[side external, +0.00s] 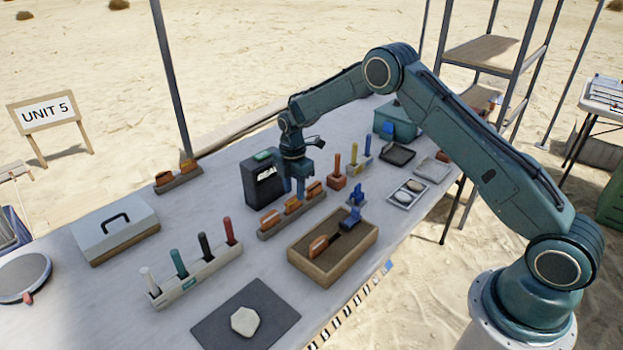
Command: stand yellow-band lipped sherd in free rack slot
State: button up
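An orange-brown sherd (319,246) lies in the wooden tray (296,262) at the front. A yellow band or lip cannot be made out on any sherd at this size. A low brown rack (290,219) behind the tray holds orange sherds, among them one at its left end (270,218) and one at its right end (315,190). Whether a slot there is free is hard to tell.
A second rack (179,180) with sherds stands at the back left. A black box (263,182) stands close left of my gripper. A pale rack of coloured tubes (197,276) and a dark mat (210,333) with a pale piece lie nearer. Brushes (337,178) stand right.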

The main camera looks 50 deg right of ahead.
notch_tip(320, 180, up, 10)
dwell(0.5)
dwell(0.4)
notch_tip(320, 180, up, 12)
jog(key=r+m+t, duration=0.1)
jog(key=m, duration=0.3)
send_over(295, 197)
jog(key=s+a, duration=0.2)
jog(key=s, duration=0.5)
jog(key=s+r+m+t, duration=0.2)
jog(key=s+r+m, duration=0.2)
jog(key=s+r, duration=0.45)
jog(key=s+a+f+m+t, duration=0.1)
jog(key=s+m, duration=0.9)
jog(key=s, duration=1.4)
jog(key=shift+s+a+f+t, duration=0.15)
jog(key=shift+s+a+t, duration=0.1)
jog(key=shift+a+t, duration=0.45)
